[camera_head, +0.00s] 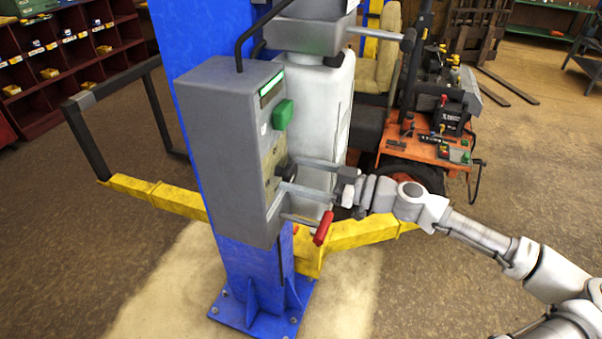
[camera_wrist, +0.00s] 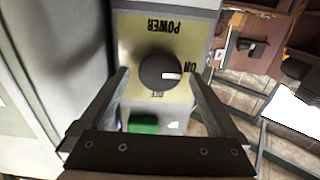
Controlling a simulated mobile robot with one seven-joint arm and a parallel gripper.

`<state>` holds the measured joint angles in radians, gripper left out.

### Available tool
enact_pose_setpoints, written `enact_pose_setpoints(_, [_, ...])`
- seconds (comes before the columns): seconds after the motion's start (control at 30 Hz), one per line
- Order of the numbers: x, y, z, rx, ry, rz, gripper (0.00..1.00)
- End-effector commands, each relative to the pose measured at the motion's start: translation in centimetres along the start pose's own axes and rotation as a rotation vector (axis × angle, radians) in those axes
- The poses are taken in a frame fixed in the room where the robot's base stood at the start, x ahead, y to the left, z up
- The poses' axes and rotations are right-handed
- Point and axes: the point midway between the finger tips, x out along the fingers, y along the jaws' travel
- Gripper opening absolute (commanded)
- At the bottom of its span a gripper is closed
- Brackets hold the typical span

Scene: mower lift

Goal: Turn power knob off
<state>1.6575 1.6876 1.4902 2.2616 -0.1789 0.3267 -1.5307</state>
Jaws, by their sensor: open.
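The power knob (camera_wrist: 160,72) is round and black with a white mark, on a yellow plate (camera_wrist: 133,30) lettered POWER and ON, upside down in the wrist view. Its white mark points right, toward the ON lettering. In the head view the knob (camera_head: 286,173) juts from the side of the grey control box (camera_head: 222,150). My gripper (camera_head: 295,174) reaches it from the right. In the wrist view the two fingers of my gripper (camera_wrist: 160,76) are apart, one on each side of the knob, with visible gaps. Lettering below the knob is partly hidden.
A green button (camera_head: 283,115) sits above the knob on the box. A red-handled lever (camera_head: 323,228) sticks out below my gripper. A blue post (camera_head: 245,268) and yellow lift arm (camera_head: 360,233) are close by. An orange mower (camera_head: 415,150) stands behind.

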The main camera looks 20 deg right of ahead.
Motion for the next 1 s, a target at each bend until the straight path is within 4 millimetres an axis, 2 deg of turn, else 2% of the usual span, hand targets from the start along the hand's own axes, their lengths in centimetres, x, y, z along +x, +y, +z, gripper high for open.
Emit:
enact_pose_setpoints(0.03, [-0.02, 0.01, 0.0, 0.0, 0.0, 0.0, 0.97])
enact_pose_setpoints(0.07, [-0.02, 0.01, 0.0, 0.0, 0.0, 0.0, 0.91])
enact_pose_setpoints(0.5, [-0.05, 0.01, -0.02, 0.0, 0.0, 0.0, 0.12])
enact_pose_setpoints(0.77, [-0.05, 0.02, -0.01, 0.023, 0.0, 0.0, 0.12])
enact_pose_setpoints(1.0, [-0.05, 0.08, 0.01, 0.139, -0.001, 0.0, 0.12])
